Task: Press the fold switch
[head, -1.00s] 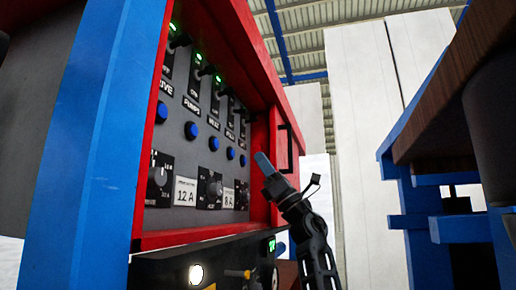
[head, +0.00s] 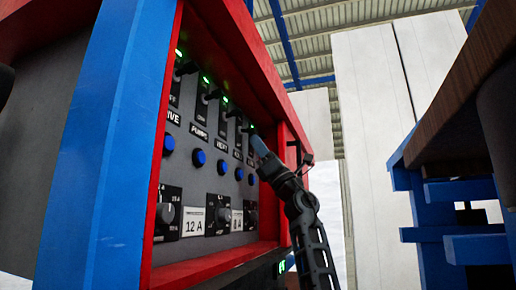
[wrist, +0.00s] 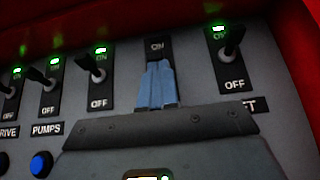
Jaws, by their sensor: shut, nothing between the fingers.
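My gripper (head: 258,145) is shut and empty, its blue fingers pointing at the switch row of the grey panel. In the wrist view the fingertips (wrist: 157,66) cover the lever of a switch whose ON plate (wrist: 157,47) shows above them. Its name label is hidden, and no label reading FOLD is legible in either view. I cannot tell whether the fingers touch the lever. To its left a switch (wrist: 97,68) has a lit green lamp. To its right another lit switch (wrist: 230,50) has a label ending in FT.
The DRIVE label (wrist: 8,132) and PUMPS label (wrist: 47,129) belong to lit switches farther left. Blue buttons (head: 198,158) and knobs (head: 222,208) lie below. A red frame (head: 222,262) surrounds the recessed panel. A blue post (head: 90,150) stands at left, a wooden bench (head: 450,100) at right.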

